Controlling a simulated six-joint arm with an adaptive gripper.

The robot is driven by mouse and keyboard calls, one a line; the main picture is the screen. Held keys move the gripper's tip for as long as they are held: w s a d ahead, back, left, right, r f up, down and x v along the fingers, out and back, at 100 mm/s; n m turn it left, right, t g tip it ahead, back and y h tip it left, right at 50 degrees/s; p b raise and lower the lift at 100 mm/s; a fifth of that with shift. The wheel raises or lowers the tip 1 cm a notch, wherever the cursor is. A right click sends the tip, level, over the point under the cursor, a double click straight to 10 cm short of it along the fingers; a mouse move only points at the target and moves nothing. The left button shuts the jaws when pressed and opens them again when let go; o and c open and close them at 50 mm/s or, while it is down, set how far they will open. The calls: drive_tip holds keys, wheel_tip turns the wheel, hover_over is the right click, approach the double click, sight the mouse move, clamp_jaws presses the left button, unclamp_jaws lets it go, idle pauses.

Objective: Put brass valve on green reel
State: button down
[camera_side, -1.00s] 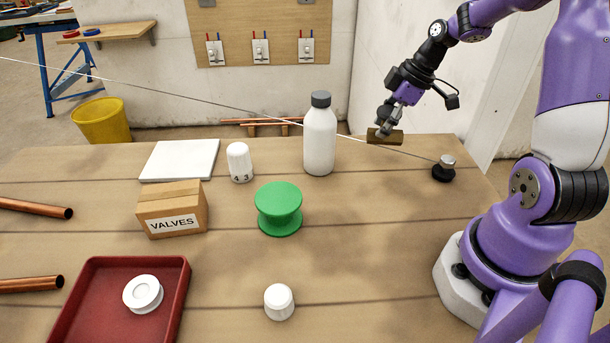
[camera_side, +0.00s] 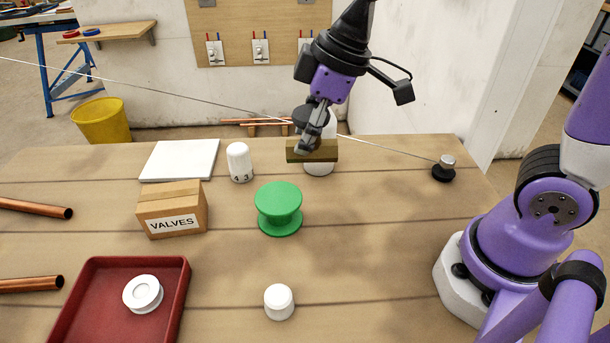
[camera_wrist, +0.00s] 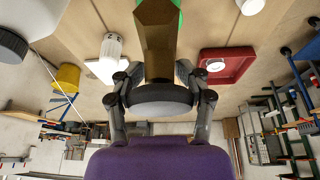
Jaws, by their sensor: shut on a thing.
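The brass valve (camera_side: 320,151) is a dull brass bar, held level in the air in front of the white bottle. My gripper (camera_side: 308,148) is shut on it. In the wrist view the valve (camera_wrist: 157,35) stretches away from between the fingers of my gripper (camera_wrist: 158,78). The green reel (camera_side: 279,208) stands upright on the table, its flat top bare. It is below and to the left of the valve in the side view. In the wrist view only slivers of the reel (camera_wrist: 178,14) show behind the valve.
The white bottle (camera_side: 319,167) is partly hidden behind my gripper. A white thermostat knob (camera_side: 240,163), a VALVES box (camera_side: 172,210), a red tray (camera_side: 178,290) and a white cap (camera_side: 279,302) surround the reel. A thin cord (camera_side: 390,150) runs to a black-based knob (camera_side: 444,170).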

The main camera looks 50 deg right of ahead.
drive_tip(key=s+a+r, duration=0.3)
drive_tip(key=s+a, duration=0.1)
drive_tip(key=a, duration=0.6)
approach(260, 197)
drive_tip(key=shift+w+a+n+y, duration=0.3)
drive_tip(key=shift+w+a, duration=0.05)
drive_tip(key=shift+w, duration=0.1)
drive_tip(key=shift+f, duration=1.95)
drive_tip(key=shift+f, duration=0.1)
drive_tip(key=shift+c, duration=1.1)
unclamp_jaws()
